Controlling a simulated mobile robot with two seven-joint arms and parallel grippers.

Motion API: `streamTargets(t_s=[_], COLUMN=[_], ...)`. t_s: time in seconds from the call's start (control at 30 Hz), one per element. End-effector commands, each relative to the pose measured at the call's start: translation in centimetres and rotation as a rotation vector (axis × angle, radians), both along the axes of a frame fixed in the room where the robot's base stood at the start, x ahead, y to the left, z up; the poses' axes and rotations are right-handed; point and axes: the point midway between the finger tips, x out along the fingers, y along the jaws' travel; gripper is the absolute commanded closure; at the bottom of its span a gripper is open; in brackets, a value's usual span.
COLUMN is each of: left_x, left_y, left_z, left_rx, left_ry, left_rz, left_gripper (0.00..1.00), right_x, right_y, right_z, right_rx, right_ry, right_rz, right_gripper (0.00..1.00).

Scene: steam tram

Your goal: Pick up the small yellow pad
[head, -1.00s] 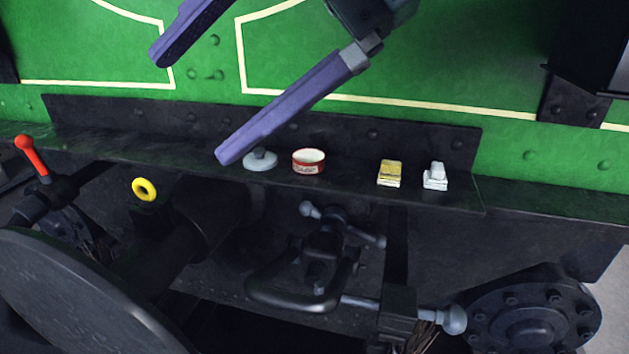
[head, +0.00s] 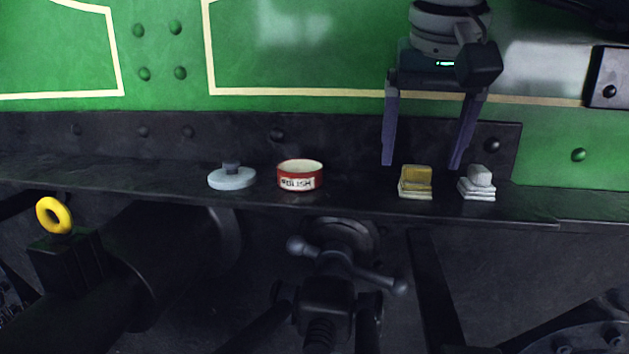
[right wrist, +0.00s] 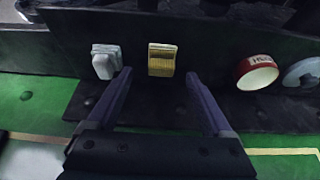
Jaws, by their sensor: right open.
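The small yellow pad (head: 415,181) sits on a dark ledge (head: 360,199), its top yellow and its lower layers paler. It also shows in the right wrist view (right wrist: 162,60), between the lines of the two fingers and around their tips. My right gripper (head: 422,166) is open and empty, fingers pointing down, above and slightly behind the pad. It shows in the right wrist view too (right wrist: 158,73). No contact with the pad is visible. My left gripper is out of view.
A white pad (head: 478,183) stands close to the right of the yellow one, near the right finger. A red tin (head: 300,175) and a grey lidded disc (head: 232,177) are further left on the ledge. A green riveted wall rises behind. A dark handle (head: 345,265) is below.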

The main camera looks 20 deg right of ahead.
Motion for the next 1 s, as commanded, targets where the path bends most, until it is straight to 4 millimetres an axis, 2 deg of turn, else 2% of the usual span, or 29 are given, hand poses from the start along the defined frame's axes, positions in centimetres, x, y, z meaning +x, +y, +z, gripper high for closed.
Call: streamTargets(t_s=[0.03, 0.2, 0.47, 1.0], left_x=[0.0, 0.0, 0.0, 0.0], left_y=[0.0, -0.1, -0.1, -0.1], left_z=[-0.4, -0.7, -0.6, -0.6], left_rx=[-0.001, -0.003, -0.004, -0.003], left_ry=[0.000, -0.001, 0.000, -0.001], left_rz=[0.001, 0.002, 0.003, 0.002], left_gripper=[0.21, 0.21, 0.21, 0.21], right_x=[0.2, 0.9, 1.0, 1.0], right_y=[-0.1, -0.4, -0.5, -0.5], right_z=[-1.2, -3.0, -3.1, -3.1], right_rx=[0.002, 0.002, 0.001, 0.001], right_ry=[0.004, 0.002, -0.001, -0.001], right_rz=[-0.001, 0.001, 0.002, 0.002], right_gripper=[0.15, 0.15, 0.15, 0.76])
